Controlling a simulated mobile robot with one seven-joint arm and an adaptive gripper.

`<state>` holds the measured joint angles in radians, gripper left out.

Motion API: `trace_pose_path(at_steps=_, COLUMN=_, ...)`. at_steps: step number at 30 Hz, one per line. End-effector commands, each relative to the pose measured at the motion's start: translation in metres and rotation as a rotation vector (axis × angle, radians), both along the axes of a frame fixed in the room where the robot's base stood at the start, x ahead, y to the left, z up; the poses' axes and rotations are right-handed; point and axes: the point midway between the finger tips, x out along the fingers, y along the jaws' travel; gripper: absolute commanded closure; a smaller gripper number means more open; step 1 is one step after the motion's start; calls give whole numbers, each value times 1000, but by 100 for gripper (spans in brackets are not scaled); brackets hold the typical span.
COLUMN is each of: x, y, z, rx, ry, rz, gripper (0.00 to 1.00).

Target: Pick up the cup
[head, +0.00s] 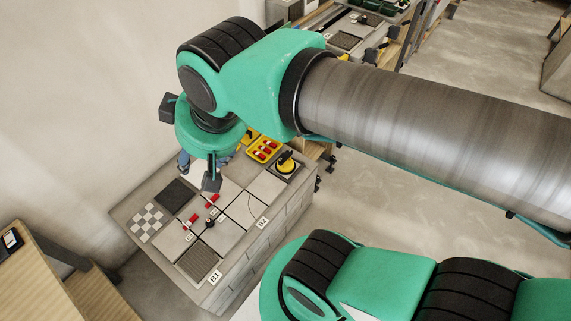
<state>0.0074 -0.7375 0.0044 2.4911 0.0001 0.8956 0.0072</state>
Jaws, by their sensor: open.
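A yellow and black suction cup (286,164) sits on a dark pad at the far right end of the grey tiled bench (262,235). I take it to be the cup. My gripper (209,175) hangs over the far left part of the bench, to the left of the suction cup and apart from it. One dark finger shows below the green wrist; the wrist hides much of the rest. My gripper is open, and I see nothing held in it.
A yellow tray (263,149) with red pieces lies just left of the suction cup. Red wedges (211,201) and small dark pieces lie on the tiles. A checkered tile (148,222) is at the left. A wall stands behind; another workbench (350,30) is farther back.

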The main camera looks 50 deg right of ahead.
Motion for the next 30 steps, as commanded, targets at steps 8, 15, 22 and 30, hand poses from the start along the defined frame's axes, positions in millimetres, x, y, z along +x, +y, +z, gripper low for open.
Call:
trace_pose_path(at_steps=8, x=38, y=-19, z=0, rx=22, ry=36, rz=-96, gripper=51)
trace_pose_path(at_steps=15, x=92, y=-53, z=-7, rx=56, ry=79, rz=-235, gripper=51)
trace_pose_path(at_steps=22, x=141, y=-93, z=-26, rx=90, ry=118, rz=-373, gripper=51)
trace_pose_path(at_steps=30, x=191, y=-150, z=-63, rx=131, ry=162, rz=-535, gripper=51)
